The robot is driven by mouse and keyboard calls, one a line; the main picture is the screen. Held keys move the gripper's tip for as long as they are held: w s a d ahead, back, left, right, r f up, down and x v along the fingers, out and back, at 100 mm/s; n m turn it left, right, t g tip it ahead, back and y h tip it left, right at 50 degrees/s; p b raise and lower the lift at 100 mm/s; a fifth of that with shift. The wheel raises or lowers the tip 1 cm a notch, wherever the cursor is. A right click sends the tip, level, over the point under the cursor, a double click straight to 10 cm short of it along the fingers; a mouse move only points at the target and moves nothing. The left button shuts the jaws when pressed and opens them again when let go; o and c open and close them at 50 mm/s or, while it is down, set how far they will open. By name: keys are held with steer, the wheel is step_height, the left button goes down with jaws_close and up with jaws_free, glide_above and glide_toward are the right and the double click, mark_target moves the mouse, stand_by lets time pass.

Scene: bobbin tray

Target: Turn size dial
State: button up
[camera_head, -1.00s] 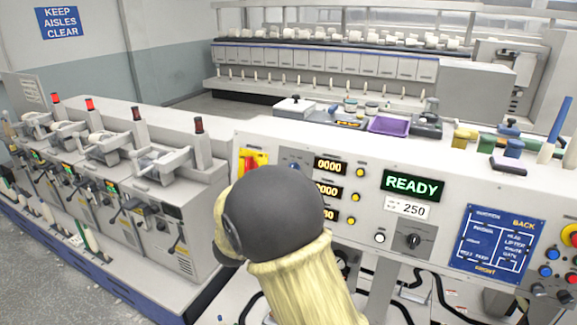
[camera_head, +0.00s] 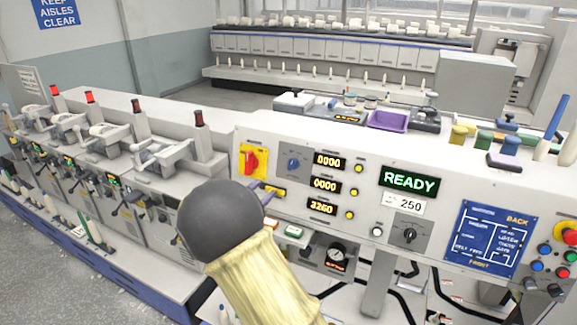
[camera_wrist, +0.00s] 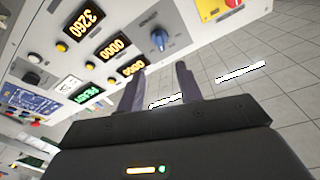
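A blue knob (camera_head: 293,163) sits on the panel's left, between the red-and-yellow switch and the number displays. It also shows in the wrist view (camera_wrist: 160,40), a little beyond my fingertips. A black dial (camera_head: 409,235) sits below a label reading 250. No readable label says which is the size dial. My gripper (camera_wrist: 160,71) is open, with two dark fingers apart and nothing between them. In the head view, my arm hides most of my gripper; a purple-grey finger shows below the red-and-yellow switch.
The red-and-yellow switch (camera_head: 253,161) is left of the blue knob. Amber displays (camera_head: 326,185) with yellow buttons are to its right. A green READY screen (camera_head: 409,179) and a blue diagram board (camera_head: 491,238) are farther right. A purple tray (camera_head: 388,121) sits on top.

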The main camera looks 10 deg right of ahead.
mark_target(290, 167)
steer(key=p+x, duration=0.5)
steer(key=x, duration=0.8)
steer(key=shift+w+r, duration=0.1)
steer(key=shift+w, duration=0.05)
steer(key=shift+w+d+p, duration=0.25)
steer(key=shift+d+p, duration=0.15)
steer(key=shift+d, duration=0.05)
steer(key=shift+w+d, duration=0.15)
jaws_close()
